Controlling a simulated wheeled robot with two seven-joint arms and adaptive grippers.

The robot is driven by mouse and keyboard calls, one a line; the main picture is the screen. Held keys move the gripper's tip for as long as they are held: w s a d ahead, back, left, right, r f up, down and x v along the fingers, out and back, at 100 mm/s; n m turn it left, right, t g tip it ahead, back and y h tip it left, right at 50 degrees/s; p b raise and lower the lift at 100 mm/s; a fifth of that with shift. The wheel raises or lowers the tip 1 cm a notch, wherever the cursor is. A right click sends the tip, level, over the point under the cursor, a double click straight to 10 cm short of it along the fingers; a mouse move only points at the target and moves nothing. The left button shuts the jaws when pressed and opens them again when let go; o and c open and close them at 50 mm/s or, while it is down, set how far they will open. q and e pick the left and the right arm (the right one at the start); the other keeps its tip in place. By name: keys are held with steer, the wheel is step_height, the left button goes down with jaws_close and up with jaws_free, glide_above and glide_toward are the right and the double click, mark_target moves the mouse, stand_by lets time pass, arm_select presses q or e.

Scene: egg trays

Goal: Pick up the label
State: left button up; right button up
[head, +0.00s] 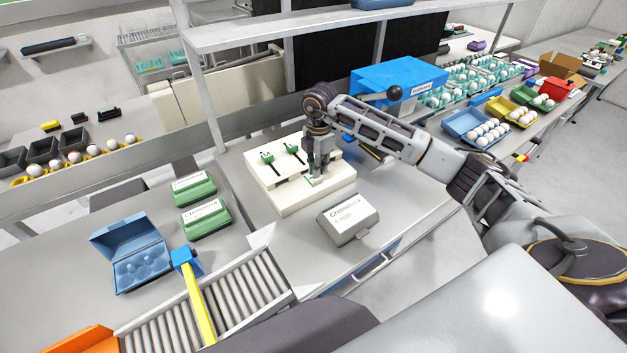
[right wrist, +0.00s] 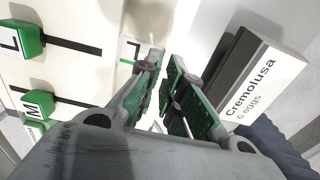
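A white label box (head: 318,197) stands on the table, with two green handles in dark slots. In the right wrist view the handles are marked L (right wrist: 28,40) and M (right wrist: 38,104). A white patch with a green corner mark (right wrist: 131,50), perhaps a label, lies on the box beside my fingertips. My right gripper (head: 317,178) points down over the right part of the box. Its fingers, seen in the right wrist view (right wrist: 165,62), are apart, with no clearly held object between them. The gripper partly hides the box top. My left gripper is not in view.
A grey egg carton (head: 350,228) printed "Cremolusa" stands just in front of the box. Two green cartons (head: 207,226), an open blue carton (head: 140,269) and a roller conveyor (head: 245,295) are to the left. A blue box (head: 395,77) stands behind my right arm.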

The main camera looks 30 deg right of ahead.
mark_target(319, 183)
steer(key=shift+f, duration=0.4)
step_height(319, 183, down, 3)
steer(key=shift+d+r+p, duration=0.1)
steer(key=shift+d+p, duration=0.05)
steer(key=shift+p, duration=0.25)
steer(key=shift+f, duration=0.45)
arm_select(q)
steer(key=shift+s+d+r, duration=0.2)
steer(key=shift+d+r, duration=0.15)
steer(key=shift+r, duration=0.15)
arm_select(e)
jaws_close()
steer(key=shift+r, duration=0.1)
